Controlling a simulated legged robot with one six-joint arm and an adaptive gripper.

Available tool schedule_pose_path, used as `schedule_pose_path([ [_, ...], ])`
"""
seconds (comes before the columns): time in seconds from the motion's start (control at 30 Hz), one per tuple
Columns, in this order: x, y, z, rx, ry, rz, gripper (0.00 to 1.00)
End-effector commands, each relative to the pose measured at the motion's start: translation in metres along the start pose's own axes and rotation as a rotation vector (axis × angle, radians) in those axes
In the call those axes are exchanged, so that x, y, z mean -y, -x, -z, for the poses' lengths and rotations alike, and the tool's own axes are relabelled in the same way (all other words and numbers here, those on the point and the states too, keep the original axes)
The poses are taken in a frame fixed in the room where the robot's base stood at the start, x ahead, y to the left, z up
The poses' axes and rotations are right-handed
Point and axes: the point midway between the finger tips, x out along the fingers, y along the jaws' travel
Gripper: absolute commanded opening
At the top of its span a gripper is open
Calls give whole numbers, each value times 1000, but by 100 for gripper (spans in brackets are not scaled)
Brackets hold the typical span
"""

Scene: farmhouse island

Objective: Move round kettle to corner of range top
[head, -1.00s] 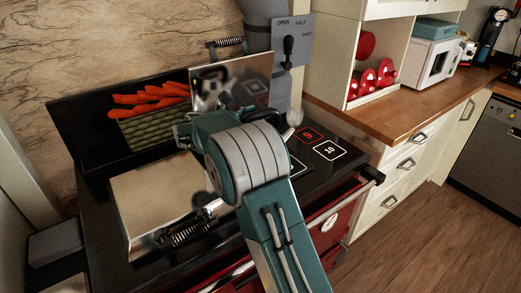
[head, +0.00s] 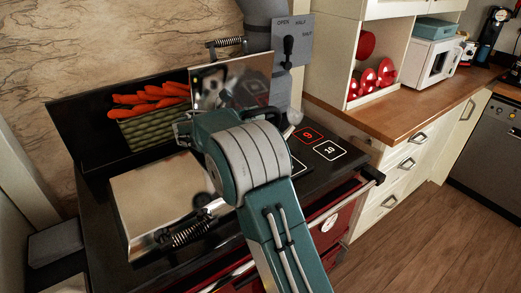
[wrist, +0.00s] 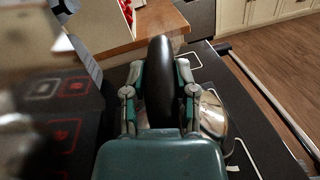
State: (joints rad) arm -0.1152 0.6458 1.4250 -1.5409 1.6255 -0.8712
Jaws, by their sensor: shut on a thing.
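The round kettle has a shiny metal body (wrist: 213,115) and a thick black handle (wrist: 160,85) in the wrist view. My gripper (wrist: 160,92) is shut on the handle, with one finger on each side. The body shows to the right of the right finger, and the rest is hidden by my gripper. I cannot tell whether the kettle touches the surface. In the head view my arm hides most of the kettle. The black range top (head: 320,177) has outlined, numbered squares, including 9 (head: 308,135) and 10 (head: 330,150), at its right.
A raised shiny lid (head: 232,80) stands behind my arm, and a closed metal lid (head: 155,200) lies at left. A green basket of carrots (head: 155,128) sits at the back left. A rail (head: 372,177) runs along the front. A wooden counter (head: 400,110) adjoins at right.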

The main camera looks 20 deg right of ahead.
Motion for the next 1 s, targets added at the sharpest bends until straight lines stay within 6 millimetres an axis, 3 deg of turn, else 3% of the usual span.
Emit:
schedule_pose_path([
  [1.0, -8, 0, -39, 3, -4, -1, 0],
])
